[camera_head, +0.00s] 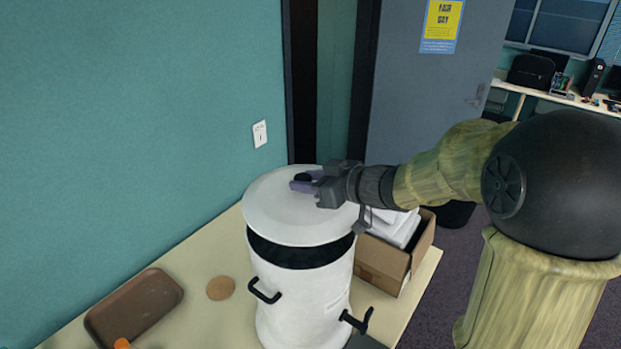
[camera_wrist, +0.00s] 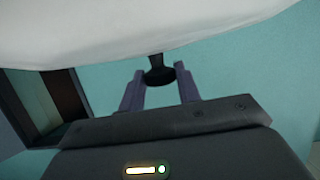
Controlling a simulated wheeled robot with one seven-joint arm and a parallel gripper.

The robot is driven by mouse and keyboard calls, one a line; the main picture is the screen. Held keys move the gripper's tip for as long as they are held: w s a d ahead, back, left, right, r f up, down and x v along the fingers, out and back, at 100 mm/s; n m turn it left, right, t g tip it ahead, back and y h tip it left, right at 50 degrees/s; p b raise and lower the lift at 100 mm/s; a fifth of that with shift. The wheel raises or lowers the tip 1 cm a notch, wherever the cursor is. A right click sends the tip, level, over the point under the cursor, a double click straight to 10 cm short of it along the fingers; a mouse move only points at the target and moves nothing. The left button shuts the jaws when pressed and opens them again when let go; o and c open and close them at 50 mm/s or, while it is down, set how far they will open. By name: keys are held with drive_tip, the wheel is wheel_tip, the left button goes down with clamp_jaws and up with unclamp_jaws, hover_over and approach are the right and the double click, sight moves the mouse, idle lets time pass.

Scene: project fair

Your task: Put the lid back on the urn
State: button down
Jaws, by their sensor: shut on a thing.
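The white urn (camera_head: 300,295) stands on the table, with a black side handle (camera_head: 264,291) and a black tap (camera_head: 357,321). The round white lid (camera_head: 285,218) is over its top; it also fills the upper part of the wrist view (camera_wrist: 150,30). My gripper (camera_head: 302,184) is shut on the lid's black knob (camera_wrist: 160,75), which shows between the two fingers in the wrist view. A dark band (camera_head: 300,252) shows between the lid's front edge and the urn's white body. I cannot tell if it is a gap or a black rim.
A brown tray (camera_head: 135,308) and a round cork mat (camera_head: 221,288) lie left of the urn on the cream table (camera_head: 205,325). A cardboard box (camera_head: 384,264) with white papers stands close on the right. The teal wall (camera_head: 150,110) is behind.

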sight(307, 203)
drive_tip(key=shift+s+a, duration=0.2)
drive_tip(key=shift+s, duration=0.1)
drive_tip(key=shift+s+a+f+b, duration=0.1)
drive_tip(key=shift+s+a+b, duration=0.05)
drive_tip(key=shift+b, duration=0.15)
drive_tip(key=shift+f+b, duration=0.7)
drive_tip(key=shift+f, duration=0.05)
wheel_tip(307, 203, down, 2)
drive_tip(key=shift+f+b, duration=0.1)
drive_tip(key=shift+b, duration=1.15)
drive_tip(key=shift+w+f+b, duration=0.3)
drive_tip(key=shift+f+b, duration=0.5)
drive_tip(key=shift+b, duration=0.1)
drive_tip(key=shift+s+d, duration=0.15)
drive_tip(key=shift+d, duration=0.05)
drive_tip(key=shift+a+p, duration=0.15)
drive_tip(key=shift+p, duration=0.4)
drive_tip(key=shift+f, duration=0.2)
